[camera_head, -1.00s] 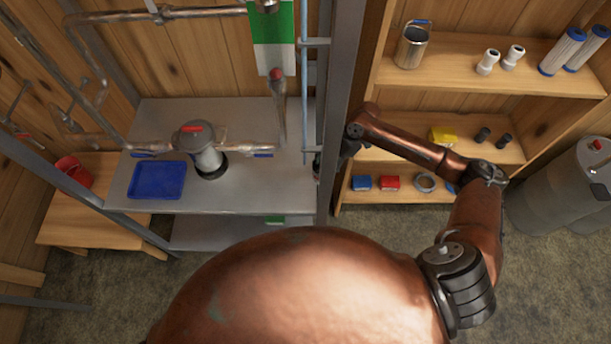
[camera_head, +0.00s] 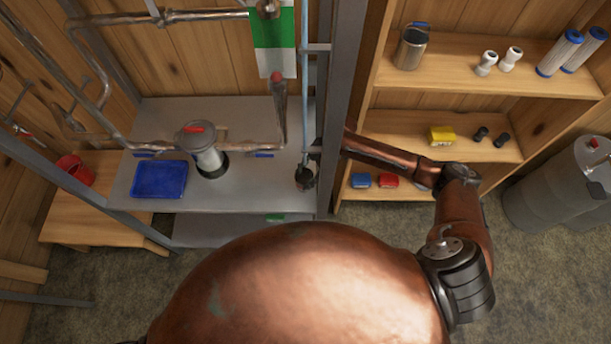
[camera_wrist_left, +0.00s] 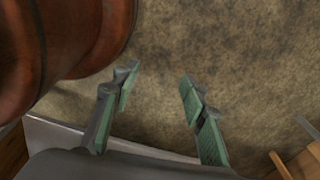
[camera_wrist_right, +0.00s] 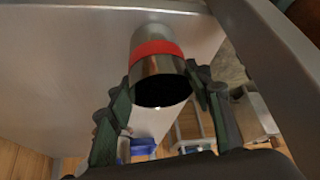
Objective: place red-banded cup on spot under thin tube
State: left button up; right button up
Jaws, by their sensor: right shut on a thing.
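The red-banded cup (camera_wrist_right: 158,68) is a shiny metal cup with a red band and a dark opening, seen in the right wrist view between my right fingers. My right gripper (camera_head: 305,178) is shut on it, over the right end of the grey metal bench (camera_head: 245,190) and just left of the grey post. The thin tube (camera_head: 306,95) is pale blue and hangs vertically above the gripper. The spot under it cannot be made out behind the gripper. My left gripper (camera_wrist_left: 157,76) is open and empty in the left wrist view, above the floor.
The grey post (camera_head: 345,100) stands close beside my right forearm. Wooden shelves (camera_head: 490,80) with filters and small parts stand at the right.

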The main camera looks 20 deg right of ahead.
jog(key=o, duration=0.8)
jog(key=shift+f, duration=0.1)
jog(key=o, duration=0.4)
jog(key=shift+c, duration=0.2)
pick_arm(q)
jog(key=shift+w, duration=0.85)
jog(key=shift+s+r, duration=0.1)
jog(key=shift+s, duration=0.1)
pick_arm(e)
jog(key=shift+d+r, duration=0.2)
jog(key=shift+r, duration=0.15)
pick_arm(q)
jog(key=shift+s+f+b, duration=0.25)
jog(key=shift+f+b, duration=0.75)
jog(key=shift+f, duration=0.05)
pick_arm(e)
jog(key=v, duration=1.1)
jog(key=shift+r, duration=0.25)
jog(key=shift+w, duration=0.1)
